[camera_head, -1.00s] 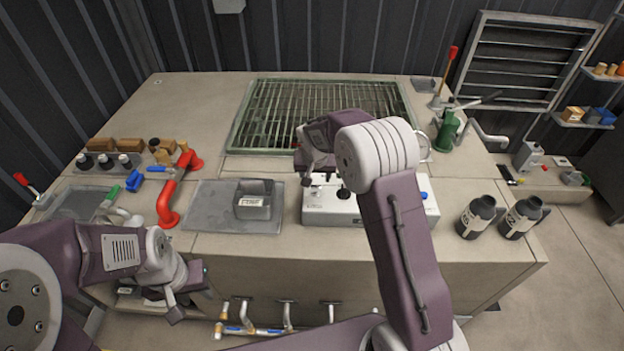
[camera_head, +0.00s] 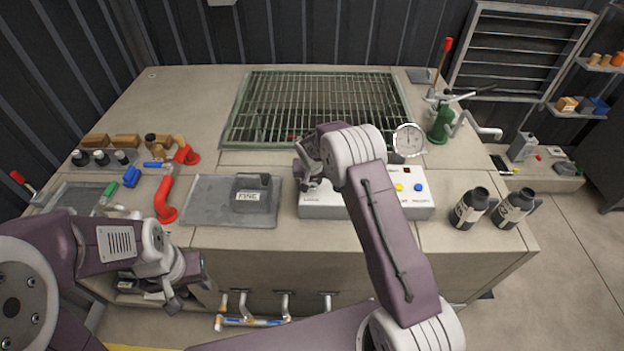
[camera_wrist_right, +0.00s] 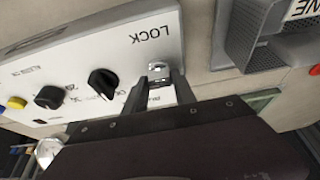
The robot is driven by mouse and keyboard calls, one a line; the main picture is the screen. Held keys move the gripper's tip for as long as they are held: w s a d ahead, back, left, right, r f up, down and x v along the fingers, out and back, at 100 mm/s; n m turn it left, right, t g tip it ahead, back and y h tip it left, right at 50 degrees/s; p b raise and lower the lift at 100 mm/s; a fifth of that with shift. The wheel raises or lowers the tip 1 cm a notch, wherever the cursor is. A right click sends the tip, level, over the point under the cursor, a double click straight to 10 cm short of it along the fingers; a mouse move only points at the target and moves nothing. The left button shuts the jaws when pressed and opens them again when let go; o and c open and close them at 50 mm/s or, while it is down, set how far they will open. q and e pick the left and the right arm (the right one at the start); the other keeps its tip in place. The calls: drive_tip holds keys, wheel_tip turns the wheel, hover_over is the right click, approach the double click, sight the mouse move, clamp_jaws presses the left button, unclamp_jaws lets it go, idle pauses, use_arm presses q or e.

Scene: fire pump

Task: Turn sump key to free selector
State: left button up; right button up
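A white control box (camera_head: 365,206) stands near the front edge of the bench. In the right wrist view its face (camera_wrist_right: 100,45) carries the label LOCK, a silver key or lock piece (camera_wrist_right: 160,71) and black rotary knobs, one of them the pointer knob (camera_wrist_right: 103,83). My right gripper (camera_head: 308,182) is low over the box's left end. In the wrist view its fingers (camera_wrist_right: 160,84) are apart on either side of the silver piece; whether they press on it I cannot tell. My left gripper (camera_head: 180,300) hangs in front of the bench; its fingers are unclear.
A grey tray with a dark FIRE block (camera_head: 252,195) lies left of the box. A red pipe (camera_head: 168,190) is further left. Two dark bottles (camera_head: 470,207) stand right. A green grating (camera_head: 320,105) and a gauge (camera_head: 408,140) are behind.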

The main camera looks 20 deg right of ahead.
clamp_jaws()
drive_tip(key=shift+d+r+n+y+p, duration=0.1)
drive_tip(key=shift+r+n+y+p, duration=0.15)
drive_tip(key=shift+n+p, duration=0.95)
drive_tip(key=shift+p, duration=0.05)
drive_tip(key=shift+f+n+y, duration=0.15)
drive_tip(key=shift+n+y, duration=0.2)
drive_tip(key=shift+n, duration=0.05)
drive_tip(key=shift+d+f+n, duration=0.1)
drive_tip(key=shift+f+n, duration=0.05)
drive_tip(key=shift+n, duration=0.35)
drive_tip(key=n+b, duration=0.1)
drive_tip(key=b, duration=0.1)
drive_tip(key=n+y+b, duration=0.1)
drive_tip(key=n+b, duration=0.1)
drive_tip(key=b, duration=0.1)
drive_tip(key=n+y+b, duration=0.1)
drive_tip(key=n+b, duration=0.1)
drive_tip(key=b, duration=0.1)
drive_tip(key=shift+w+d+f, duration=0.1)
drive_tip(key=shift+f, duration=0.15)
drive_tip(key=shift+r+n+g+y+b, duration=0.2)
drive_tip(key=shift+n+g+y+b, duration=0.3)
drive_tip(key=shift+n, duration=1.1)
drive_tip(key=shift+r+n+y, duration=0.2)
drive_tip(key=shift+n+y, duration=0.2)
drive_tip(key=shift+n, duration=0.5)
drive_tip(key=shift+w+d+n+g+p, duration=0.15)
drive_tip(key=shift+n+g+p, duration=0.85)
drive_tip(key=shift+n, duration=0.8)
